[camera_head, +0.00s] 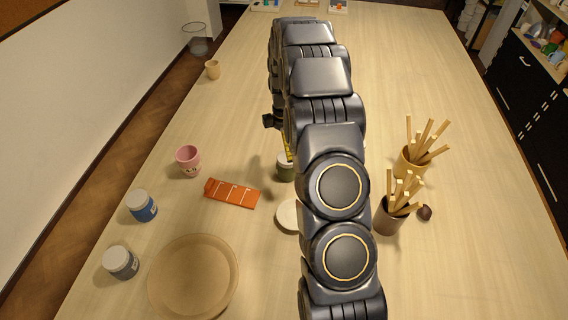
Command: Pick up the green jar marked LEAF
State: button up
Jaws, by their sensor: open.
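A jar with a pale lid and a dark green body (285,172) stands upright on the table in the middle, left of my arm. My arm covers its right side, and no LEAF marking can be read. A thin yellow piece shows just above it, and I cannot tell what it is. The black tip of my gripper (268,121) shows left of the arm, farther back than the jar and apart from it in the picture. My gripper is open; most of it is hidden behind the arm, and nothing is seen in it.
Left are a pink cup (188,161), an orange-red strip (231,194), a blue jar (142,208), a grey jar (121,263) and a wide bowl (194,278). A white dish (288,216) is partly hidden. Right stand two stick holders (409,163) (387,219) and a dark ball (425,212).

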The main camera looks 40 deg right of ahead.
aim_at(288, 164)
jog(key=shift+w+d+f+n, duration=0.25)
jog(key=shift+d+f+n, duration=0.15)
jog(key=shift+d+f, duration=0.6)
jog(key=shift+f, duration=0.45)
notch_tip(288, 164, down, 7)
jog(key=shift+s, duration=0.1)
jog(key=c, duration=1.2)
